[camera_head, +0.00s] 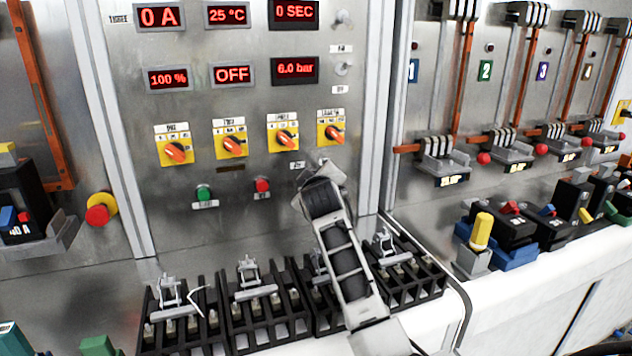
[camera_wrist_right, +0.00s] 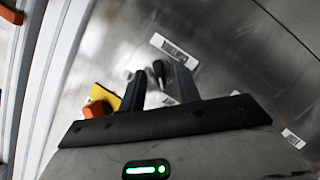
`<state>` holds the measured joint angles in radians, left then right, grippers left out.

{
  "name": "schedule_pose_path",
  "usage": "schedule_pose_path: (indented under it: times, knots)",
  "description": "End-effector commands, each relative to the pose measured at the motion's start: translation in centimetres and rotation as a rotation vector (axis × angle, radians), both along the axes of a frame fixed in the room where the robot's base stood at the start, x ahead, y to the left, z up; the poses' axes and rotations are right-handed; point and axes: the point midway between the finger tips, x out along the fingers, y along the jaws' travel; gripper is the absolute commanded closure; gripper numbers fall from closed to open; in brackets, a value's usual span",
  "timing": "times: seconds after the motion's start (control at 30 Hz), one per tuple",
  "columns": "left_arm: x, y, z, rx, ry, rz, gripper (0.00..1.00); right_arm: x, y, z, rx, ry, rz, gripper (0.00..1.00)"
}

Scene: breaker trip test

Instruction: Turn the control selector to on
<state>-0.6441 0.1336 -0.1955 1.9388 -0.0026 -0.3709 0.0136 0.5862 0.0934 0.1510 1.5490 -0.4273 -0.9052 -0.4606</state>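My right gripper (camera_head: 322,172) is at the grey control panel (camera_head: 240,120), below the rightmost orange selector. In the right wrist view its two dark fingers (camera_wrist_right: 158,88) stand apart. A small black-tipped lever (camera_wrist_right: 158,73) shows between or just beyond them, below a white label (camera_wrist_right: 174,50); contact cannot be told. This lever may be the control selector; its label is unreadable, and the gripper hides it in the head view. A display (camera_head: 232,74) reads OFF. My left gripper is not in view.
Orange selectors on yellow plates, such as this one (camera_head: 331,134), line the panel above my gripper. A green button (camera_head: 204,192) and a red button (camera_head: 262,185) sit to its left. Black terminal blocks (camera_head: 255,315) stand below. An emergency stop (camera_head: 100,209) is at left.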

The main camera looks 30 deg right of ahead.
Motion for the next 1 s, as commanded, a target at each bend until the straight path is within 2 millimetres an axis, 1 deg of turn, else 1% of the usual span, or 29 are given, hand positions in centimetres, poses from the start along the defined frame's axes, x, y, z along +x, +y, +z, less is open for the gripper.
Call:
schedule_pose_path:
  times: [0.13, 0.17, 0.2, 0.27, 0.3, 0.67, 0.87, 1.0]
  knots:
    - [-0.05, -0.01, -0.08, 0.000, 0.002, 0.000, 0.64, -0.01, 0.00, 0.02, 0.000, 0.000, 0.000, 0.67]
    - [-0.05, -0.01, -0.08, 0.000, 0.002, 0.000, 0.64, -0.01, 0.00, 0.03, 0.000, 0.000, 0.000, 0.70]
    - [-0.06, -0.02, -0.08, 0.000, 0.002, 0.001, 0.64, -0.01, 0.00, 0.03, 0.000, 0.000, 0.000, 0.81]
    - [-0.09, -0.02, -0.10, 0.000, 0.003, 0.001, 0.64, -0.02, 0.01, 0.02, 0.000, 0.000, 0.000, 0.98]
    - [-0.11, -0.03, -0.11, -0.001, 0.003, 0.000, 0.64, -0.03, 0.02, 0.02, 0.000, 0.000, 0.000, 1.00]
    - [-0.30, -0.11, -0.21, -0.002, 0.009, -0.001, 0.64, -0.05, 0.00, 0.09, 0.031, -0.008, 0.000, 1.00]
    - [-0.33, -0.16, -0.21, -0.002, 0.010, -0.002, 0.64, -0.05, -0.05, 0.21, 0.130, -0.033, 0.000, 1.00]
    - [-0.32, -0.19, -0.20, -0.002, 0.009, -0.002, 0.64, -0.06, -0.12, 0.25, 0.238, -0.059, 0.000, 1.00]
